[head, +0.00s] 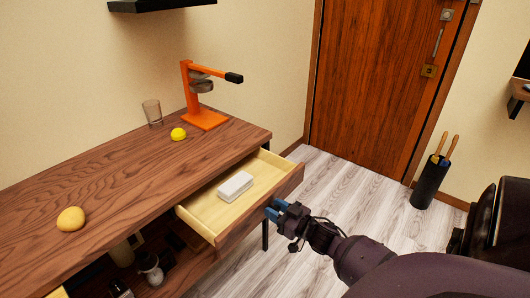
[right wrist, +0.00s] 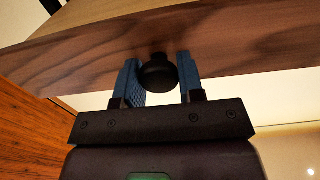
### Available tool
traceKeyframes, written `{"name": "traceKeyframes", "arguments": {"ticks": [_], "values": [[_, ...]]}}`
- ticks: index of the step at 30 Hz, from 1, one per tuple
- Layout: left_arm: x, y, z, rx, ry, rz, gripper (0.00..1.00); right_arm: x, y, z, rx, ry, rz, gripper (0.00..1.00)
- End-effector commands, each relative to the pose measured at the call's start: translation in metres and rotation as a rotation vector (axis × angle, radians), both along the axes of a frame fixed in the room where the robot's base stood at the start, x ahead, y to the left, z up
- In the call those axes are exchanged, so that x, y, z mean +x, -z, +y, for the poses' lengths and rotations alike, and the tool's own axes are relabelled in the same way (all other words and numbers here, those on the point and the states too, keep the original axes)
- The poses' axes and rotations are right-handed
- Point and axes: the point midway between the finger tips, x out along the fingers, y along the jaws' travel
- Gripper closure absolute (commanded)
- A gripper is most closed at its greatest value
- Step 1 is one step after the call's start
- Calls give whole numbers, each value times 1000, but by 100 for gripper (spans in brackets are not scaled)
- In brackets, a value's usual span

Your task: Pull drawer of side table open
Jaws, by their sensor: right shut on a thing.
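The side table (head: 110,180) is a long brown wooden table along the left wall. Its drawer (head: 262,210) stands pulled out from the front, with a pale inside and a dark wooden front. A white box-like object (head: 235,186) lies in the drawer. My right gripper (head: 276,208) is at the drawer front. In the right wrist view its blue fingers stand either side of a round black knob (right wrist: 158,72) on the drawer front (right wrist: 225,45), and it is shut on that knob. My left gripper is in neither view.
On the table top are an orange press (head: 200,95), a glass (head: 152,112), a lemon (head: 178,134) and a yellow-orange fruit (head: 71,219). A black umbrella stand (head: 430,182) is by the door (head: 380,80). Floor before the door is clear.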

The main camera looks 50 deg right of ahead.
Motion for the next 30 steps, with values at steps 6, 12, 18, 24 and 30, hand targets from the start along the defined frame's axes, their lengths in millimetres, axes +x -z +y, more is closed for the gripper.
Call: {"name": "traceKeyframes", "arguments": {"ticks": [6, 12, 18, 24, 30], "values": [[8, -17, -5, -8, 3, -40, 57, -33, -3, -3, 0, 0, -2, 100], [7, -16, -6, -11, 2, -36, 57, -47, -1, -4, 1, 0, -1, 100], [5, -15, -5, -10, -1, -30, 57, -51, 1, -4, 0, -1, 1, 100], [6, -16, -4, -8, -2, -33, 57, -51, 1, -4, 0, -1, 2, 100], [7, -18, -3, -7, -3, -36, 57, -50, 1, -4, 0, -1, 2, 40]]}}
